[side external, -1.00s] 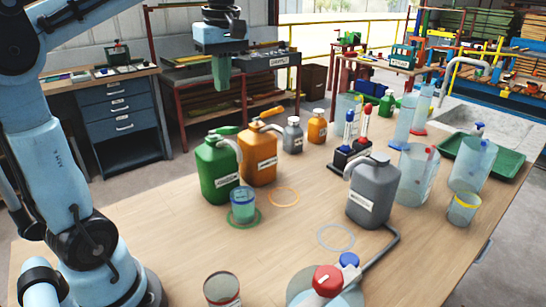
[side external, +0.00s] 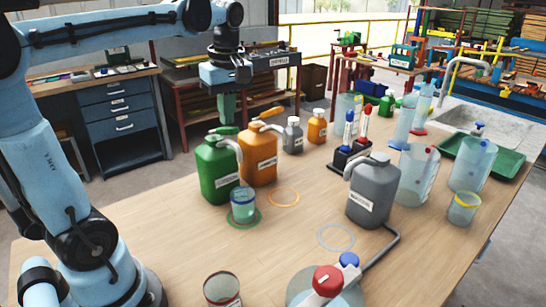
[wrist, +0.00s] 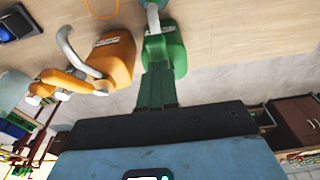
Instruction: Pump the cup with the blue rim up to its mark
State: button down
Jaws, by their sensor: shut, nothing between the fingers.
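A clear cup with a blue rim (side external: 243,206) stands on a green ring on the table, in front of the green jug (side external: 217,172). It holds some teal liquid; I cannot make out its mark. The green jug has a green pump head (side external: 224,130) and a pale spout curving down over the cup. My gripper (side external: 228,121) has its green fingers shut and empty, pointing down just above the green pump head. In the wrist view the fingers (wrist: 157,70) overlap the green jug (wrist: 165,48), so contact there cannot be told.
An orange pump jug (side external: 259,160) stands close beside the green one, with an empty orange ring (side external: 284,197) before it. A grey pump jug (side external: 373,192) stands to the right. A yellow-rimmed cup (side external: 464,209) and a red-rimmed cup (side external: 222,290) stand elsewhere.

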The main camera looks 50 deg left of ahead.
aim_at(233, 127)
jog(key=shift+d+f+y, duration=0.8)
jog(key=shift+f+y, duration=0.05)
jog(key=shift+y, duration=0.15)
jog(key=shift+d+f+y, duration=0.3)
jog(key=shift+d+f, duration=0.15)
jog(key=shift+f, duration=0.3)
jog(key=shift+r, duration=0.2)
jog(key=shift+r, duration=1.2)
jog(key=v, duration=1.2)
jog(key=shift+r, duration=0.3)
